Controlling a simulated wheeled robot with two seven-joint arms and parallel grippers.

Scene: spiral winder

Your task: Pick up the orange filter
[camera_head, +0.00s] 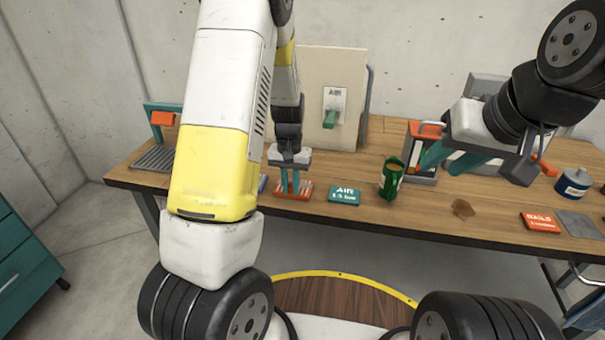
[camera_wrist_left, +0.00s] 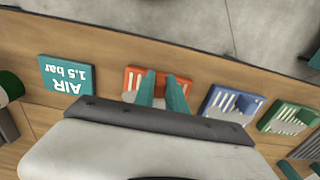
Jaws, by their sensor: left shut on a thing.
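The orange filter (camera_head: 300,191) is a small flat orange piece with pale slats, near the front edge of the wooden bench. It also shows in the left wrist view (camera_wrist_left: 131,80), partly hidden by the fingers. My left gripper (camera_head: 290,184) points down with its teal fingers shut on the orange filter; the fingers also show in the left wrist view (camera_wrist_left: 162,92). I cannot tell whether the filter is clear of the bench top. My right gripper (camera_head: 449,160) is at the right above the bench, its teal fingers apart, with nothing visible between them.
A teal AIR block (camera_head: 345,194) lies right of the filter, and a green can (camera_head: 391,178) stands beyond it. A blue filter (camera_wrist_left: 231,104) and a green filter (camera_wrist_left: 289,117) lie on its other side. A red NAILS box (camera_head: 540,222) lies at the right.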

